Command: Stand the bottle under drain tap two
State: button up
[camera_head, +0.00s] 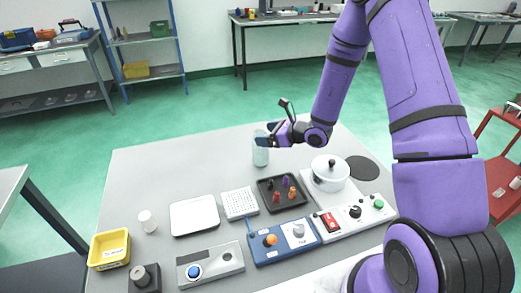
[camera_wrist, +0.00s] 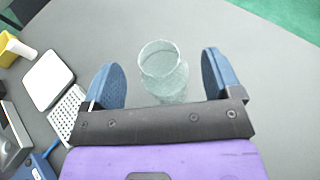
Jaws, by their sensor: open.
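A clear, pale green glass vessel with an open round mouth, likely the bottle (camera_head: 261,155), stands upright at the back of the grey table. My gripper (camera_head: 267,134) is open at its upper part, partly covering it in the head view. In the wrist view, the bottle (camera_wrist: 163,75) stands between the blue finger pads of my gripper (camera_wrist: 160,78), with a gap visible on both sides. A small white capped container (camera_head: 147,221) stands at the front left. I cannot make out a drain tap marked two in either view.
A black tray of coloured pegs (camera_head: 269,207), a perforated white block (camera_head: 239,204), a white tray (camera_head: 194,216), a yellow bin (camera_head: 109,249) and control boxes (camera_head: 284,241) fill the front. A white lidded pot (camera_head: 330,172) stands right. The table's back left is clear.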

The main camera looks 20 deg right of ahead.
jog(key=shift+x, duration=1.4)
jog(key=shift+c, duration=0.2)
jog(key=shift+s, duration=0.1)
jog(key=c, duration=1.3)
jog(key=shift+r, duration=0.2)
grip_shut()
notch_tip(320, 180, up, 9)
jog(key=shift+r, duration=0.25)
jog(key=shift+w+d+r+m+t, duration=0.15)
jog(key=shift+w+d+m+t, duration=0.1)
jog(key=shift+d+m+t, duration=0.05)
jog(key=w+d+r+m+t+h, duration=0.1)
jog(key=w+d+m+t+h, duration=0.1)
jog(key=d+m+h, duration=0.3)
jog(key=shift+w+d+r+t+h, duration=0.2)
jog(key=shift+d+t+h, duration=0.25)
jog(key=shift+d, duration=0.25)
